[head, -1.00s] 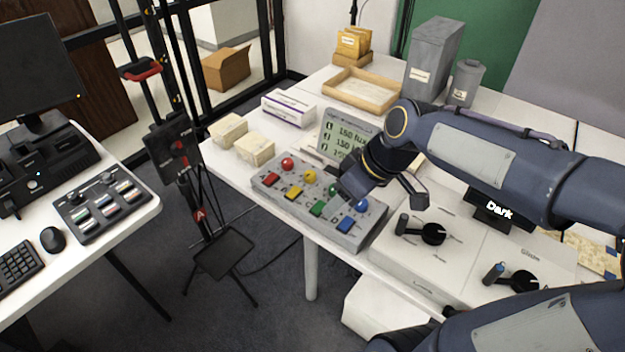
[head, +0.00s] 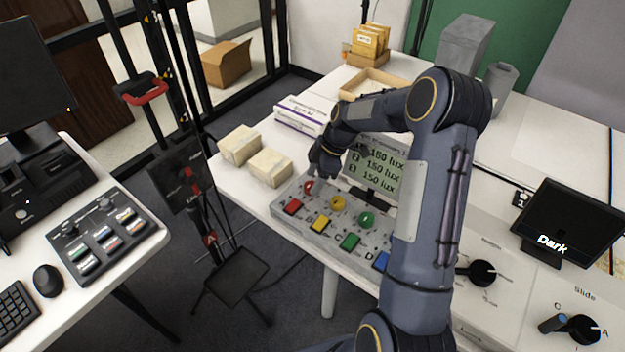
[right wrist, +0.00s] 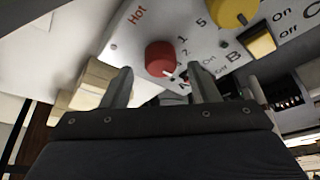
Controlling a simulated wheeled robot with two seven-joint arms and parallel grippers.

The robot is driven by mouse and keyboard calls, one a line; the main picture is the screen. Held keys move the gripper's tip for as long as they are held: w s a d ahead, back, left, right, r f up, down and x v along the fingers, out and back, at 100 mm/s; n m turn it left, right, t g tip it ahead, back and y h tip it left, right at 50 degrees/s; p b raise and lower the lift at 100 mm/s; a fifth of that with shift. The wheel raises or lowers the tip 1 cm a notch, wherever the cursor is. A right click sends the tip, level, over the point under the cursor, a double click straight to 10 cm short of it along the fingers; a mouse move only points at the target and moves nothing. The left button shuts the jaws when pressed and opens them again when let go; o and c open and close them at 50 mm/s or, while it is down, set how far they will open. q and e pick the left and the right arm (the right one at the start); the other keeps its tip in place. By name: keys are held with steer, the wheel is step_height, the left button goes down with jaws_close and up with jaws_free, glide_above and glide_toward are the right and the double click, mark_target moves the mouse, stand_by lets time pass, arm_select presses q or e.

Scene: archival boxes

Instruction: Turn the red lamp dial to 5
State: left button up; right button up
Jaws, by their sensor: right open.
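The red dial (head: 308,187) is a round knob at the left end of the grey control box (head: 322,243), above a red switch (head: 292,206). In the right wrist view the red dial (right wrist: 160,57) has a small white mark on its lower right edge. Printed numbers stand to its right, but I cannot tell which one the mark meets. My right gripper (head: 322,172) is just above and beside the dial. In the right wrist view its fingers (right wrist: 164,82) are apart, with the dial just beyond the gap and nothing held. My left gripper is out of view.
Yellow (head: 338,202) and green (head: 366,220) dials stand close to the right of the red one. A screen (head: 375,166) reading 150 lux is behind the box. Cream blocks (head: 270,167) lie to the left. A dark screen (head: 568,222) stands at right.

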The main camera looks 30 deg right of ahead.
steer(key=shift+x, duration=0.8)
